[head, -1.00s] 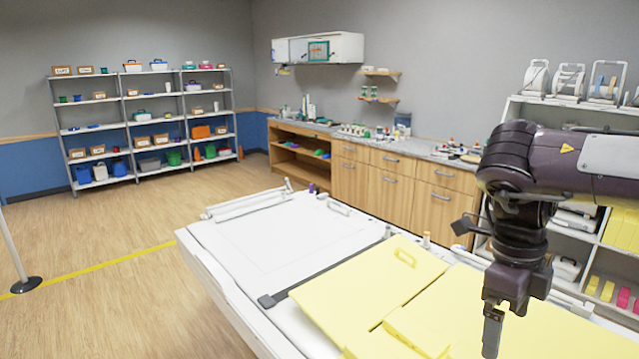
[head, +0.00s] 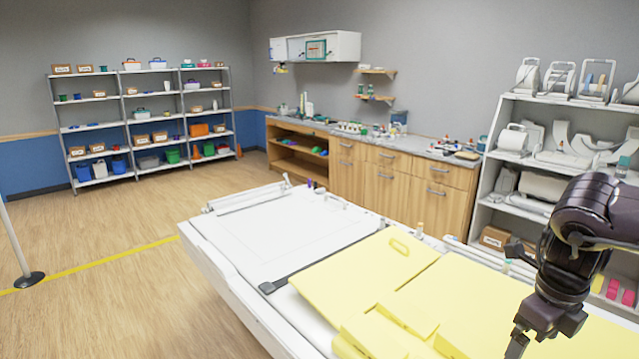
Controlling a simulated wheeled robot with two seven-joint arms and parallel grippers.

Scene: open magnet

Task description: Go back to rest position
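My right arm comes in from the right edge, and its gripper (head: 517,345) hangs low over the yellow padding near the bottom of the head view. Only part of its fingers shows, so I cannot tell whether it is open or shut. No held thing is visible at it. My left gripper and arm are out of view. The white patient table (head: 270,235) stretches across the lower middle. Yellow pads (head: 365,275) lie on its near right part, apart from the visible part of the gripper.
Wooden cabinets (head: 400,190) with a cluttered grey counter stand behind the table. A white shelf (head: 490,180) with coils stands at the right, behind my arm. A metal rack (head: 125,128) stands at the far left. A barrier post (head: 15,240) is at the left edge.

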